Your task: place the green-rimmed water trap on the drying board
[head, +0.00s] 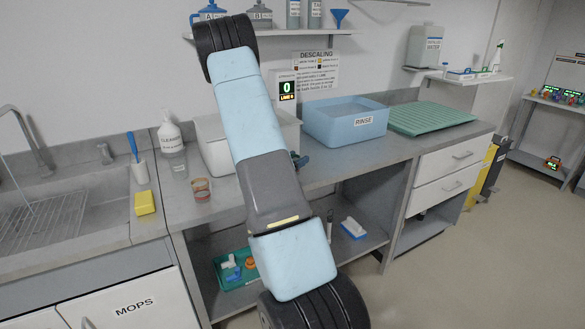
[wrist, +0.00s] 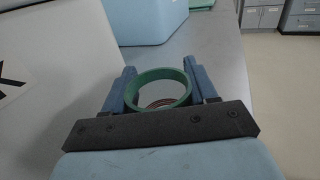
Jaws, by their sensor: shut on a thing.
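The green-rimmed water trap (wrist: 158,75) sits between the two blue fingers of my gripper (wrist: 160,70) in the wrist view. The gripper is shut on it, and I look down into its open round top. Its lower body is hidden by the gripper. In the head view my arm hides the trap; only a blue bit of my gripper (head: 300,160) shows beside the arm, over the counter before the rinse tub. The drying board (head: 432,118), green and ribbed, lies bare on the counter to the right of that tub.
The blue RINSE tub (head: 345,122) stands between my gripper and the board. A pale box (head: 213,143) is left of it, partly behind my arm.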

